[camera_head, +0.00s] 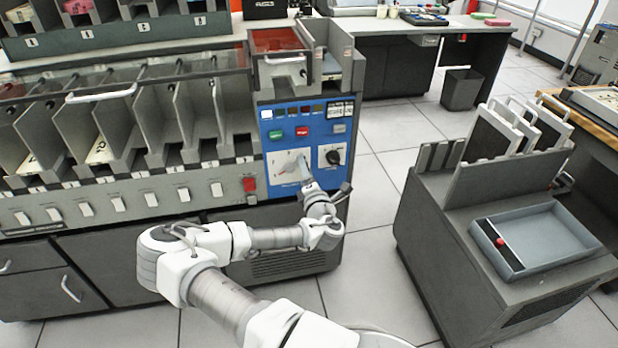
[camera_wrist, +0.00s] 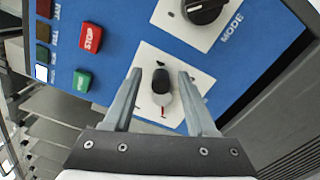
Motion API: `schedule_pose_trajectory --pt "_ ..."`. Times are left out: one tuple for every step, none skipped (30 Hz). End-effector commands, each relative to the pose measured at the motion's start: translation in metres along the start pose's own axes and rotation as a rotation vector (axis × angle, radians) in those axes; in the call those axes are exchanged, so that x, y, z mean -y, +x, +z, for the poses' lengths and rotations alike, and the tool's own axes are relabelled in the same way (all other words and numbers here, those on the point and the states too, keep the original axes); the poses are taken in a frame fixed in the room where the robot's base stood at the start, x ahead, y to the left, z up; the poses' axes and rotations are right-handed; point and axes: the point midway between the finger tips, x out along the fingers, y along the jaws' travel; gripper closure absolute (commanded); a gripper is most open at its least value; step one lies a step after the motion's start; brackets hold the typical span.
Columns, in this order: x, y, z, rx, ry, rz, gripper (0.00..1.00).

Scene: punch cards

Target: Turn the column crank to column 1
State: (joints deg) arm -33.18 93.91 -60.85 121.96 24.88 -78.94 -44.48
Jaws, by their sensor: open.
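The column crank (camera_wrist: 161,82) shows in the wrist view as a black-tipped knob with a pale body on a white dial plate (camera_wrist: 146,62), set in a blue control panel (camera_wrist: 120,30). A red mark is on the plate near the crank. My gripper (camera_wrist: 161,76) is open, with one finger on each side of the crank. I cannot tell whether either finger touches it. In the head view my gripper (camera_head: 304,172) reaches the dial plate (camera_head: 284,163) on the blue panel (camera_head: 313,112), and it hides much of the crank there.
A black mode knob (camera_wrist: 203,10) is beside the dial, and it also shows in the head view (camera_head: 333,157). A red stop button (camera_wrist: 90,37) and a green button (camera_wrist: 82,81) are close by. A grey cart (camera_head: 440,215) with a tray stands right, with open floor between.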

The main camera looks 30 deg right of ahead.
Motion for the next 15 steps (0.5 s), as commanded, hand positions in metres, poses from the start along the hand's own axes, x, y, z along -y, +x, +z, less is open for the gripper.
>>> schedule_pose_trajectory --pt "0.0 -0.004 0.0 0.0 0.0 -0.001 0.43" --pt "0.0 -0.006 0.0 -0.001 0.0 -0.001 0.43" --pt "0.0 -0.012 0.0 0.0 0.0 -0.003 0.43" --pt "0.0 -0.017 0.001 0.001 0.0 -0.003 0.43" --pt "-0.001 -0.022 0.001 0.001 0.0 -0.002 0.43" --pt "-0.002 -0.03 0.001 0.001 -0.002 -0.004 0.43" --pt "-0.001 -0.037 0.001 0.0 -0.002 -0.004 0.43" --pt "-0.001 -0.044 0.001 0.001 -0.002 -0.004 0.43" --pt "-0.001 -0.054 0.001 0.0 -0.003 -0.005 0.43" --pt "-0.001 -0.062 0.001 0.0 -0.003 -0.005 0.43" --pt "-0.001 -0.07 0.001 0.001 -0.002 -0.005 0.43" --pt "-0.001 -0.08 0.001 0.0 -0.002 -0.005 0.43" --pt "-0.002 -0.087 0.001 0.0 -0.002 -0.004 0.43" --pt "-0.001 -0.095 0.001 -0.001 -0.002 -0.005 0.43" --pt "-0.001 -0.104 0.001 0.0 -0.003 -0.004 0.43"
